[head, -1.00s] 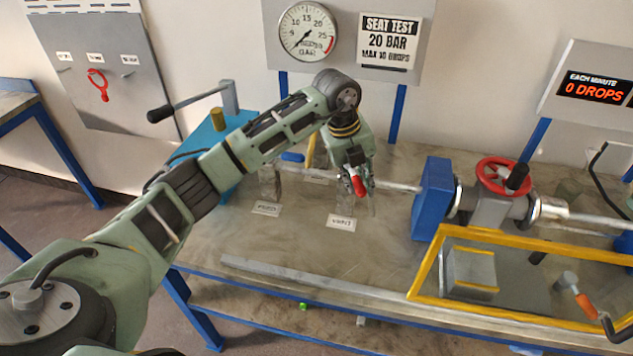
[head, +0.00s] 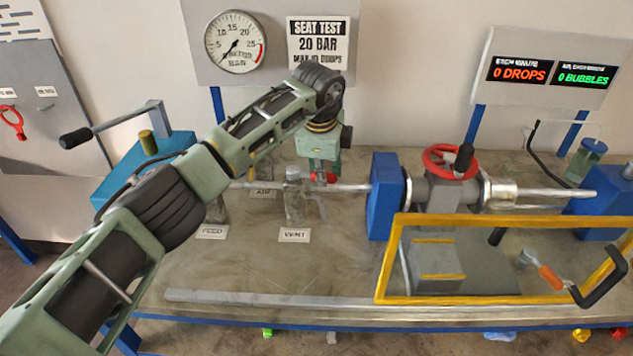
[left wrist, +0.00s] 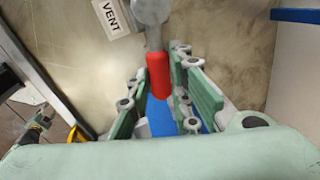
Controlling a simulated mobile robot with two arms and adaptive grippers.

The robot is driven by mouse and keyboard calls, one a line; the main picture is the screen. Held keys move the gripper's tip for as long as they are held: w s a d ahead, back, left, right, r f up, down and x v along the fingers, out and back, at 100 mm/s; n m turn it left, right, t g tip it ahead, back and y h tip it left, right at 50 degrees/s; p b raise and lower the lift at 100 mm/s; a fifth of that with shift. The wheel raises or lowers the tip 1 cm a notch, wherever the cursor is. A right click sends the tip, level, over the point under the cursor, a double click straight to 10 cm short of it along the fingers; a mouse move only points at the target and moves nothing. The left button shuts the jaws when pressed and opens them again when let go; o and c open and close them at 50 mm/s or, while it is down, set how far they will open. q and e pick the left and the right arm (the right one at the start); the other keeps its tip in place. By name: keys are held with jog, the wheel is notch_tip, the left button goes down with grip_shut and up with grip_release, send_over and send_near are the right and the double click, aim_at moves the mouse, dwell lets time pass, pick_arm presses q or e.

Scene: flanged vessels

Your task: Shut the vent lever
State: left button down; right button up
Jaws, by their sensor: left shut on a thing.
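The vent valve (head: 293,200) is a grey fitting on the bench, behind a "VENT" label (head: 294,235). Its lever has a red grip (head: 330,178), mostly hidden by my gripper in the head view. My left gripper (head: 322,174) is beside the valve, on its right, just in front of the horizontal pipe. In the left wrist view, the red lever grip (left wrist: 159,75) lies between the fingers of my left gripper (left wrist: 160,98), which is shut on it. The grey valve end (left wrist: 150,12) shows above the grip. My right gripper is out of view.
A blue block (head: 384,197) and a red handwheel (head: 449,161) stand to the right. A yellow-framed guard (head: 500,219) is at the front right. The display (head: 552,73) reads 0 drops and 0 bubbles. The bench front (head: 270,270) is largely clear.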

pick_arm(q)
jog(key=shift+w+d+n+b, duration=0.2)
jog(key=shift+w+n+b, duration=0.4)
jog(key=shift+n, duration=0.4)
jog(key=shift+w+a+r+y, duration=0.1)
jog(key=shift+w+y, duration=0.1)
jog(key=shift+y, duration=0.1)
jog(key=c, duration=1.6)
grip_release()
jog(key=v, duration=1.2)
